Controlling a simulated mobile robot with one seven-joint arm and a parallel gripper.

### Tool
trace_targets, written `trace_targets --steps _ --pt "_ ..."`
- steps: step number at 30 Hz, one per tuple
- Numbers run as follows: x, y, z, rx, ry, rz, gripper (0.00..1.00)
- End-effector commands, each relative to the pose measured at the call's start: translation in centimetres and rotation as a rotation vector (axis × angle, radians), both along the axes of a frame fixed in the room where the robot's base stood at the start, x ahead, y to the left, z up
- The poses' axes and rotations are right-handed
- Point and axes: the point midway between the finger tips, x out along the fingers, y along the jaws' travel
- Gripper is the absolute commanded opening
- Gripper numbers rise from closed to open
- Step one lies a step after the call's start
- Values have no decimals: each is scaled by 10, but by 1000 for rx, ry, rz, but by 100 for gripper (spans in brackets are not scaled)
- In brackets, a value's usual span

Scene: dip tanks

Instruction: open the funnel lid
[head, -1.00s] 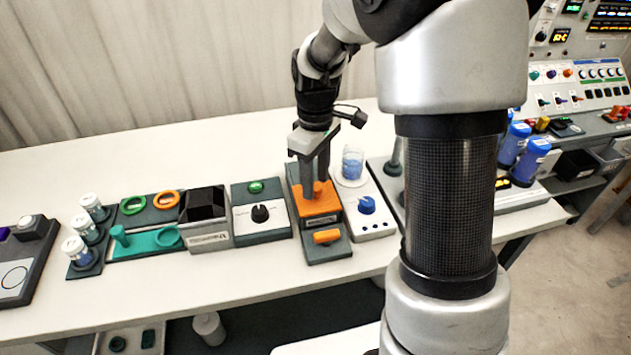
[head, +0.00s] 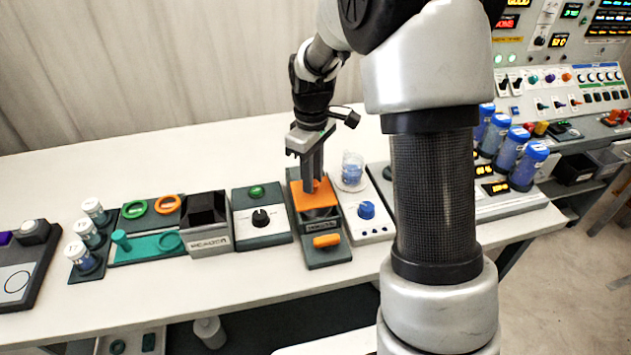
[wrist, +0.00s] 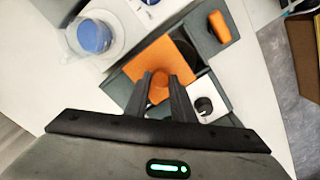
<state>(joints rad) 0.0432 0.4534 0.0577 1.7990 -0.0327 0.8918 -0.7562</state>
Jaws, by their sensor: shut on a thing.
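The funnel lid is an orange plate (head: 316,199) on a dark grey unit (head: 327,260) in the middle of the bench. It also shows in the wrist view (wrist: 168,58). An orange knob (wrist: 158,88) stands up from it. My gripper (head: 312,184) points down at the lid, and its two fingers (wrist: 160,92) are shut on this knob, one on each side. A dark opening (wrist: 188,47) shows beside the plate, on the unit's front side, so the lid is at least partly slid back. The fingers hide part of the knob.
An orange handle (head: 326,241) sits at the unit's front. A dial box (head: 262,213) stands close on the left. On the right, a white unit with a blue knob (head: 366,210) carries a beaker (head: 352,168). The bench behind is clear.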

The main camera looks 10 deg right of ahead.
Motion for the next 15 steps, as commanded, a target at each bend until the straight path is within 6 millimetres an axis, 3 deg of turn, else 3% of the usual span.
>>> trace_targets --steps 3,6,15 --pt "27 0 4 1 -2 0 0" --pt "40 0 3 1 -2 -1 0" --pt "46 0 1 1 -4 -1 0"
